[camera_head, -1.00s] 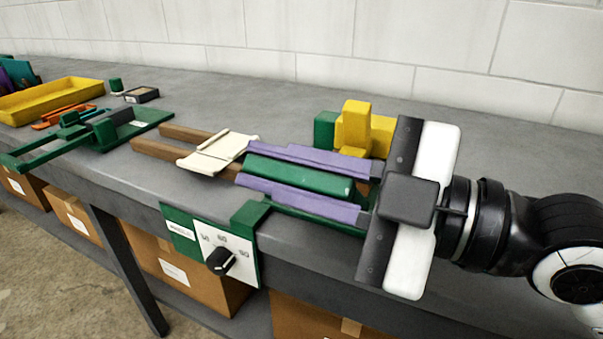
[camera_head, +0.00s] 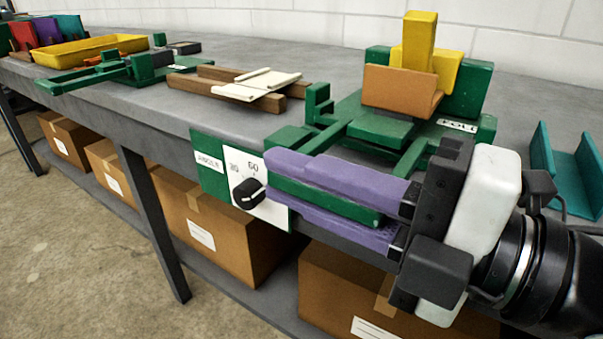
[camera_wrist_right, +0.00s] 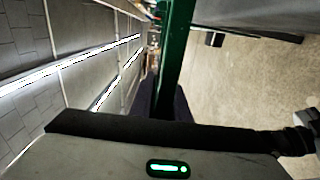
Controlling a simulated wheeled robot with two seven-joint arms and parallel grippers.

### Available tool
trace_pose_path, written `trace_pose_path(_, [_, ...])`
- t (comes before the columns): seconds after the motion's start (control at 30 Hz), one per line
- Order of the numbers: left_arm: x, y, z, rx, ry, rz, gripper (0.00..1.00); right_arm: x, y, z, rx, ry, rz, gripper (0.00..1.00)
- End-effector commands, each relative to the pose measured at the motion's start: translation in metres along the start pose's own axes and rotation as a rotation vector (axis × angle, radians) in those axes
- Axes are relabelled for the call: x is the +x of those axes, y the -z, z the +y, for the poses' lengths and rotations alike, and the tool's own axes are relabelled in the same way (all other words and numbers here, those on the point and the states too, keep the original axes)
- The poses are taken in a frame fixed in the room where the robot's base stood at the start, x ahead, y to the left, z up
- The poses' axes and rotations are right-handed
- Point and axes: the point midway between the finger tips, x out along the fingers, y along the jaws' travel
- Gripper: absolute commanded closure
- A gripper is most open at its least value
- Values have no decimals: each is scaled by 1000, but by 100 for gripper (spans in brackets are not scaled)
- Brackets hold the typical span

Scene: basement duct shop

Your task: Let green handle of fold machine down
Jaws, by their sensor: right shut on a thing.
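The green fold machine (camera_head: 466,92) stands on the bench at right of centre in the head view, with a label on its front. A brown-orange bent sheet (camera_head: 400,90) sits in it against a yellow block. My right gripper (camera_head: 284,183) has its purple fingers shut on the machine's green handle bar (camera_head: 325,199). The bar lies lengthwise between the fingers, low at the bench's front edge. In the right wrist view a green bar (camera_wrist_right: 175,60) runs away from the gripper; the fingers are hard to make out there. My left gripper is not in view.
A dial panel (camera_head: 240,180) hangs at the front edge, just left of the fingers. Left along the bench are cream sheets on wooden bars (camera_head: 250,85), another green tool (camera_head: 120,72) and a yellow tray (camera_head: 90,48). A teal channel (camera_head: 570,175) is at right. Cardboard boxes (camera_head: 215,225) sit below.

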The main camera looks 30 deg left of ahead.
Motion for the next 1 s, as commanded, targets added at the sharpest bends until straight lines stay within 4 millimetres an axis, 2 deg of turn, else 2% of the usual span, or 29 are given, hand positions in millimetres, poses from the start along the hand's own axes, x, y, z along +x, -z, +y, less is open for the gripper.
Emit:
trace_pose_path(0.57, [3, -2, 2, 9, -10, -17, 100, 0, 0, -9, -37, 4, 2, 100])
trace_pose_path(0.6, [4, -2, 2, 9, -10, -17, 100, 0, 0, -9, -37, 4, 2, 81])
trace_pose_path(0.7, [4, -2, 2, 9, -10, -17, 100, 0, 0, -9, -36, 4, 2, 66])
trace_pose_path(1.0, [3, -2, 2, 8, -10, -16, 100, 0, 0, -7, -34, 1, 0, 66])
